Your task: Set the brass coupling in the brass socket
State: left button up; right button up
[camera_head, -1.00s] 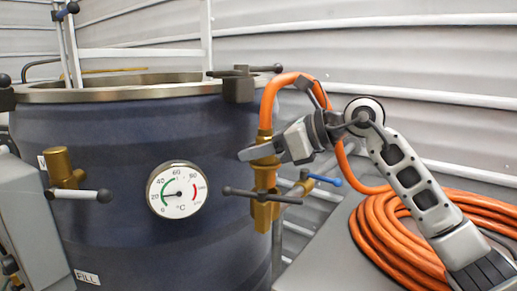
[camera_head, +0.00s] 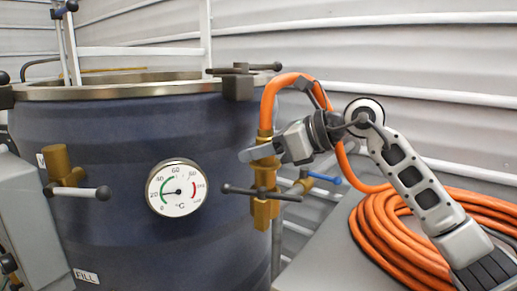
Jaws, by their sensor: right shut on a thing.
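The brass coupling (camera_head: 264,177) hangs upright at the lower end of an orange hose (camera_head: 271,98), in front of the drum's right side. My right gripper (camera_head: 262,152) is shut on it, with the fingers crossing the brass just below the hose end. Directly below is a brass body (camera_head: 264,213) with a black cross handle, which looks like the brass socket. The coupling's lower end lines up with it and meets it in the picture. I cannot tell whether it is seated. My left gripper is not in view.
The big dark blue drum (camera_head: 110,225) carries a dial gauge (camera_head: 177,188) and another brass fitting (camera_head: 63,168) with a black-ended lever at left. A blue-handled valve (camera_head: 305,184) is just right of the coupling. Coiled orange hose (camera_head: 385,240) lies on the grey surface at right.

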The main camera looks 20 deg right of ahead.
aim_at(259, 172)
jog(key=shift+f+b, duration=0.7)
jog(key=shift+f, duration=0.35)
jog(key=shift+f, duration=0.15)
jog(key=shift+f+b, duration=0.85)
jog(key=shift+f, duration=0.15)
jog(key=o, duration=1.1)
